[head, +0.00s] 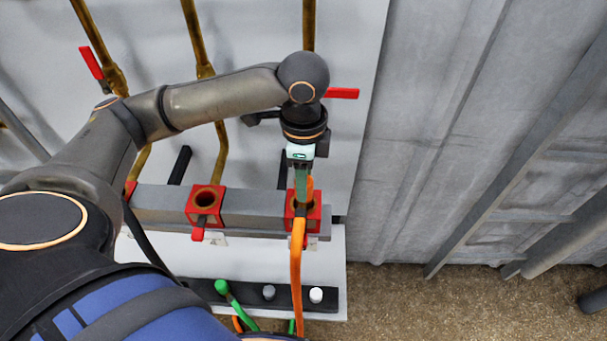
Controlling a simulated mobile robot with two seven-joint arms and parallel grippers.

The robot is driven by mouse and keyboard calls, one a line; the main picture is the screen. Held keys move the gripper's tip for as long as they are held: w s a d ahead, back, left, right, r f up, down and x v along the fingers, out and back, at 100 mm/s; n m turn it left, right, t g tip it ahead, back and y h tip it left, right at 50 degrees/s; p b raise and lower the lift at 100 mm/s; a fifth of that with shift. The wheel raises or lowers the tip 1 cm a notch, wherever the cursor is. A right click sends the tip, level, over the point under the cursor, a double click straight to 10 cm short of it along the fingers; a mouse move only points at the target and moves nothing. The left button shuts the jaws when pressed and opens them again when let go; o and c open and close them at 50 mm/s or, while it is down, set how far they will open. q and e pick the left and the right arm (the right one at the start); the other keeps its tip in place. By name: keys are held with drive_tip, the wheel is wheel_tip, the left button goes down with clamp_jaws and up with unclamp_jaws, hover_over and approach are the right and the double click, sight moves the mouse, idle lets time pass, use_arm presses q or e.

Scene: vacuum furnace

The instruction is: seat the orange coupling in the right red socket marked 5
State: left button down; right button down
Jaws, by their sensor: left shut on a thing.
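My left gripper (302,186) points down over the right red socket (315,214) on the grey rail and is shut on the orange coupling (310,185). The coupling is mostly hidden by the fingers. Its orange hose (296,268) hangs in front of the socket and runs down past the lower ledge. The coupling's lower end is at the socket's mouth in the picture, but I cannot tell whether it is inside or just above. No number is readable on the socket. My right gripper is not in view.
A middle red socket (206,197) with an open dark bore sits left on the grey rail (252,216). Red valve handles (342,93) (91,62) stick out by brass pipes. A dark strip (290,296) below carries a green hose (233,303). Right of the panel is free floor (390,300).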

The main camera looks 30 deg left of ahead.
use_arm(q)
drive_tip(key=shift+f, duration=0.2)
drive_tip(key=shift+c, duration=1.8)
unclamp_jaws()
wheel_tip(320, 180, up, 12)
drive_tip(key=p, duration=0.3)
drive_tip(key=shift+r, duration=0.25)
